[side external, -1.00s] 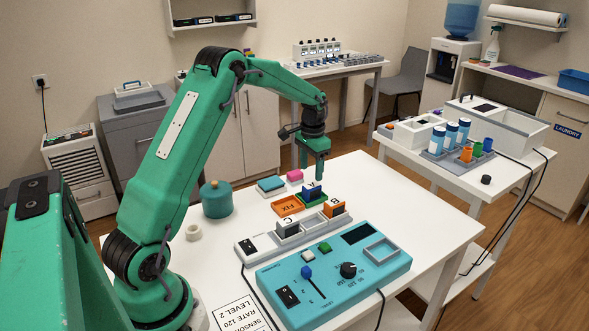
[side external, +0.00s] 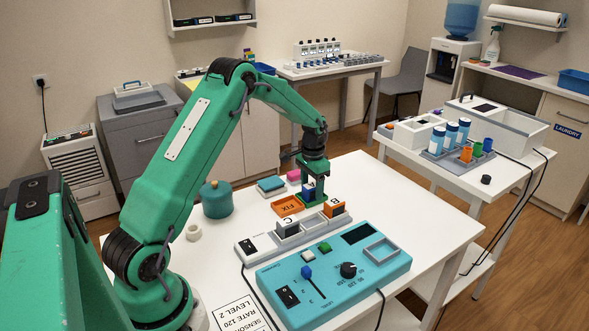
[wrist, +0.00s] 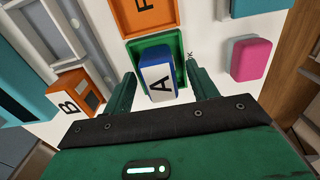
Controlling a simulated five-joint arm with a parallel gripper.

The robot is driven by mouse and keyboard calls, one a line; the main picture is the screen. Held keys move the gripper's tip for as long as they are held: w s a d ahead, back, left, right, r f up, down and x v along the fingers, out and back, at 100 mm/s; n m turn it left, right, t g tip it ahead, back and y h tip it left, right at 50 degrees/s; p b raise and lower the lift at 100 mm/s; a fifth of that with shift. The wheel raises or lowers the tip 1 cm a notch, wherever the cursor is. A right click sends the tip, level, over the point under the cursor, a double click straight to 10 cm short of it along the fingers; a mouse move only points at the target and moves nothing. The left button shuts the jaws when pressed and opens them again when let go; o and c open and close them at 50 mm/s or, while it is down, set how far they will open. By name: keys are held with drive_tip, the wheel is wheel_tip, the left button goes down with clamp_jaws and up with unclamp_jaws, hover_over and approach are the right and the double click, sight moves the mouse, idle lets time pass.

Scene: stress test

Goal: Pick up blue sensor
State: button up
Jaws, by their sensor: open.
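The blue sensor (side external: 308,190), a small blue block with a white face marked A, stands in a green tray (side external: 324,201) on the white table. In the wrist view the sensor (wrist: 158,78) sits between my two fingers, and the green tray (wrist: 177,47) shows around its far end. My gripper (side external: 312,186) is low over the tray, with its fingers down beside the sensor. In the wrist view my gripper (wrist: 162,88) is open, one finger on each side, with gaps visible to the sensor. Whether the sensor touches the tray's floor is partly hidden.
An orange FIX tray (side external: 287,206), an orange block B (side external: 335,209) and a grey block C (side external: 288,227) in a rack stand close by. A pink block (side external: 294,175) and teal block (side external: 271,185) lie behind. A turquoise control panel (side external: 390,268) is in front. The table's right side is clear.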

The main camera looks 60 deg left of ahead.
sight(312, 185)
idle(0.5)
drive_tip(key=c, duration=1.1)
drive_tip(key=shift+r, duration=0.75)
wheel_tip(312, 185, up, 2)
drive_tip(key=shift+r, duration=0.2)
drive_tip(key=d+r, duration=0.2)
drive_tip(key=d, duration=0.2)
drive_tip(key=s+d+r, duration=0.1)
drive_tip(key=d+r, duration=0.1)
drive_tip(key=d, duration=0.1)
drive_tip(key=d+r, duration=0.3)
drive_tip(key=d, duration=0.1)
drive_tip(key=shift+s+d, duration=0.3)
drive_tip(key=shift+s, duration=0.05)
